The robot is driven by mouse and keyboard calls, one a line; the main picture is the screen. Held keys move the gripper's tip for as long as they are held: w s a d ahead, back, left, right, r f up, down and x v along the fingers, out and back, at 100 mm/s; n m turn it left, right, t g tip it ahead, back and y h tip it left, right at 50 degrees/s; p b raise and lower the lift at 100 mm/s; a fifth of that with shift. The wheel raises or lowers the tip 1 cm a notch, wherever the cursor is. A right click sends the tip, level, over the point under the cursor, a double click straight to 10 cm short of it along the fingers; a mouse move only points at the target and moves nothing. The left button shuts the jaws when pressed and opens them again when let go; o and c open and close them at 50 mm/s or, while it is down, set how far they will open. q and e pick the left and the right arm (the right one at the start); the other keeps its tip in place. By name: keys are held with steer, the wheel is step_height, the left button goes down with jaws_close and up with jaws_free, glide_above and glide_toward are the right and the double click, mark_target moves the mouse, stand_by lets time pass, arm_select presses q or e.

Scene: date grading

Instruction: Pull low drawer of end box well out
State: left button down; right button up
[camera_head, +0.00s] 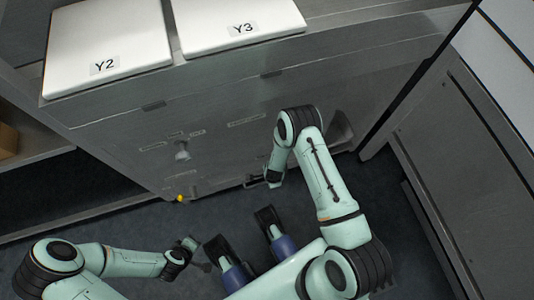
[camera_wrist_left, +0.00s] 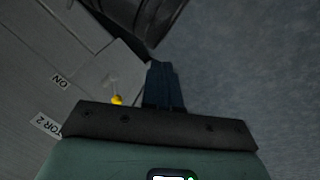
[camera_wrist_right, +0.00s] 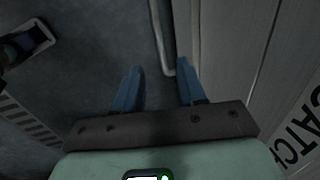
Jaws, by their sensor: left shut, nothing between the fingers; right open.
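The grey cabinet face (camera_head: 215,115) below the white lids fills the upper middle of the head view. A low handle (camera_head: 254,182) sits near its bottom edge, partly hidden by my right gripper (camera_head: 270,179). In the right wrist view my right gripper (camera_wrist_right: 158,88) is open, and a metal bar handle (camera_wrist_right: 158,35) reaches between its fingertips, beside a grey panel (camera_wrist_right: 235,60) lettered "CATCH". Whether the fingers touch the bar I cannot tell. My left gripper (camera_head: 192,243) is shut and empty, low and away from the face; its closed fingers (camera_wrist_left: 163,85) show in the left wrist view.
White lids marked Y2 (camera_head: 105,45) and Y3 (camera_head: 240,20) lie on top. A round knob (camera_head: 183,152) and a yellow knob (camera_head: 180,198) stick out from the face. A dark grey unit (camera_head: 445,170) stands at the right. Dark floor (camera_head: 130,222) is open in front.

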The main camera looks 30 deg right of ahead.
steer(key=f+b, duration=0.1)
steer(key=f, duration=0.2)
steer(key=w+f+b, duration=0.1)
steer(key=f, duration=0.2)
steer(key=f+b, duration=0.1)
steer(key=f, duration=0.2)
steer(key=shift+w+d+f, duration=0.1)
steer(key=shift+w+d, duration=0.1)
steer(key=shift+w, duration=0.15)
arm_select(q)
steer(key=s+a+f+g, duration=0.1)
steer(key=s+f, duration=0.2)
steer(key=f, duration=0.2)
steer(key=shift+s+a+f, duration=0.2)
steer(key=shift+a+f, duration=0.05)
steer(key=shift+f, duration=0.1)
arm_select(e)
jaws_close()
